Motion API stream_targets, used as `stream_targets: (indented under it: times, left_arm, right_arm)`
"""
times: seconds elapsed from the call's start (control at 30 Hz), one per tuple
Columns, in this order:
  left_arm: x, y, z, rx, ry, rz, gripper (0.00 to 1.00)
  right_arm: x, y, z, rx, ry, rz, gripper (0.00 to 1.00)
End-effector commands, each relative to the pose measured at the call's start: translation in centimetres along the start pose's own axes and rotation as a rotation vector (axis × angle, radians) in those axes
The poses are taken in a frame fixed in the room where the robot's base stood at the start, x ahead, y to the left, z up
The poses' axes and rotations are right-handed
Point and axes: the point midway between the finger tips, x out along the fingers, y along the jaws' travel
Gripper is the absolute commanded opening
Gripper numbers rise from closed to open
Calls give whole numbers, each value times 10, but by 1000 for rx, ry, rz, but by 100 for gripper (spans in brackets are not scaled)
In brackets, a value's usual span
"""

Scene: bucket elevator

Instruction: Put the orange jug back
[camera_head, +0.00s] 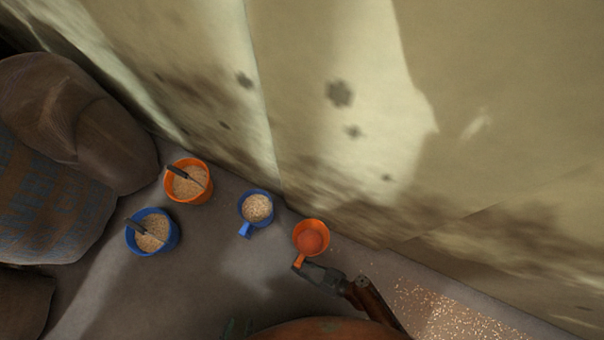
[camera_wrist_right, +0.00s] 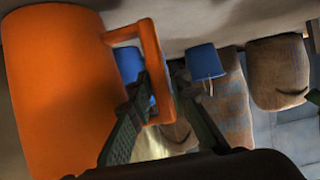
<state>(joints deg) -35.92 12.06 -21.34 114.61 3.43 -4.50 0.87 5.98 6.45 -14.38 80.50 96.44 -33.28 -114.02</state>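The orange jug (camera_head: 311,235) is upright near the foot of the wall in the head view, its inside plain orange with no grain seen. Its handle (camera_head: 299,262) points toward the bottom of the picture. My right gripper (camera_head: 308,268) is at this handle. In the right wrist view the jug (camera_wrist_right: 55,90) fills the left side, and its handle bar (camera_wrist_right: 152,55) lies between the two dark green fingers, which look closed on it. I cannot tell if the jug touches the floor. A dark green shape at the bottom edge (camera_head: 237,328) may be my left gripper; its opening is unclear.
To the left stand a blue jug (camera_head: 246,229) with grain, an orange bucket (camera_head: 171,187) and a blue bucket (camera_head: 132,242), both with grain and a dark-handled tool. Brown sacks (camera_head: 80,140) fill the far left. Grain (camera_head: 435,310) is spilled at lower right. The wall (camera_head: 340,150) rises close behind.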

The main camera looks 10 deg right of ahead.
Motion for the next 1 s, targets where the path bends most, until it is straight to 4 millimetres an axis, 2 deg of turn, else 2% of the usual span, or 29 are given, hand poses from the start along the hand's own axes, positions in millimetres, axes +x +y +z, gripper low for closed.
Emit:
stream_targets:
  times: [0.17,0.73,0.87,1.0]
  left_arm:
    - [0,0,0,0,0,0,40]
    - [0,0,-1,-1,0,0,40]
    - [-1,0,-1,-2,-16,-1,40]
    - [-3,3,-13,-21,-43,-9,40]
  right_arm:
    - [-1,0,0,1,0,1,30]
    - [-2,1,1,1,-1,3,30]
    - [-13,1,0,1,-2,3,30]
    - [-38,1,-1,-1,-2,5,30]
